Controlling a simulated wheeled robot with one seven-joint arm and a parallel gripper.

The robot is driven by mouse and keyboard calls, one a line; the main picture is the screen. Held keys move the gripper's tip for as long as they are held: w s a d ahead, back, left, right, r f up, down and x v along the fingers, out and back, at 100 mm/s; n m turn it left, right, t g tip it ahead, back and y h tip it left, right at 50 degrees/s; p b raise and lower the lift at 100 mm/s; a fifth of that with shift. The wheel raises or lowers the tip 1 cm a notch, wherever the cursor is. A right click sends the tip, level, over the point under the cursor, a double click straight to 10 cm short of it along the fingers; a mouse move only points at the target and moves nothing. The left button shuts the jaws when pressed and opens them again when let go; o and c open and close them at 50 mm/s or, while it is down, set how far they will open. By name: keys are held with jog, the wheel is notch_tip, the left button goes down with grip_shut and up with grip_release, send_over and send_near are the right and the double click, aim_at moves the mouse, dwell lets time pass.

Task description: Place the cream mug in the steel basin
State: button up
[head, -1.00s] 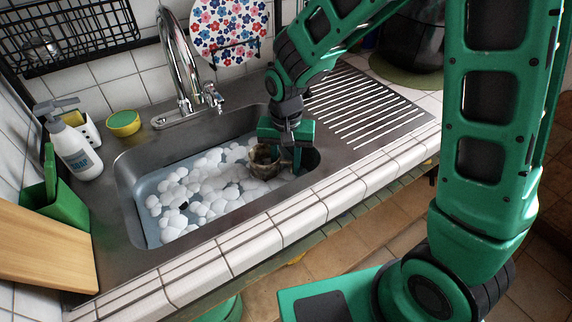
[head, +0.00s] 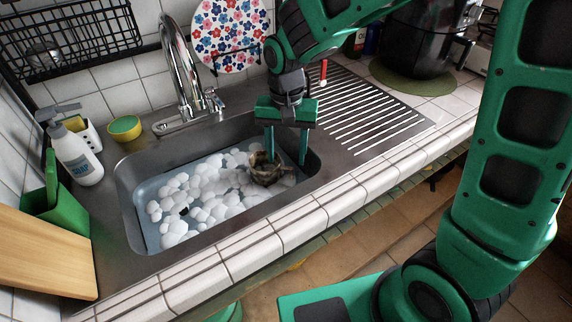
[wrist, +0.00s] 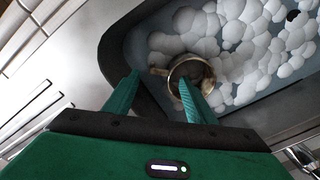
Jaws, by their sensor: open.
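The steel basin (head: 127,197) holds water and white foam. A mug (head: 266,170), cream with dark brownish staining, sits in the right part of the basin among the foam, apparently tilted; it also shows in the wrist view (wrist: 190,72), with its mouth facing the camera and its handle to the left. My gripper (head: 286,158) is open above the basin's right end, fingers pointing down. In the wrist view (wrist: 160,82) one finger overlaps the mug's lower edge and the other is left of it, near the handle. Whether a finger touches the mug cannot be told.
The faucet (head: 177,70) rises behind the basin. A soap bottle (head: 75,155), a yellow-green bowl (head: 124,127) and a cutting board (head: 45,245) stand left.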

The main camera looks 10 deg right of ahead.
notch_tip(320, 180, up, 5)
jog(key=shift+f, duration=0.1)
jog(key=shift+m, duration=0.3)
jog(key=d, duration=0.2)
jog(key=s+d+r, duration=0.1)
jog(key=d, duration=0.4)
jog(key=shift+s+d+r, duration=0.2)
jog(key=shift+d+r, duration=0.05)
jog(key=shift+r, duration=0.05)
jog(key=shift+m+h, duration=0.3)
jog(key=shift+m, duration=0.1)
jog(key=s+d, duration=0.1)
jog(key=d, duration=0.2)
jog(key=s+d+r, duration=0.1)
jog(key=s+d, duration=0.1)
jog(key=d, duration=0.2)
jog(key=s+d, duration=0.2)
jog(key=d, duration=0.1)
jog(key=shift+s+d+r, duration=0.25)
jog(key=shift+d, duration=0.1)
jog(key=s+d+m, duration=0.1)
jog(key=s+d, duration=0.9)
jog(key=s, duration=0.5)
jog(key=shift+s+d+f+y, duration=0.25)
jog(key=shift+f+y, duration=0.15)
jog(key=shift+f, duration=0.05)
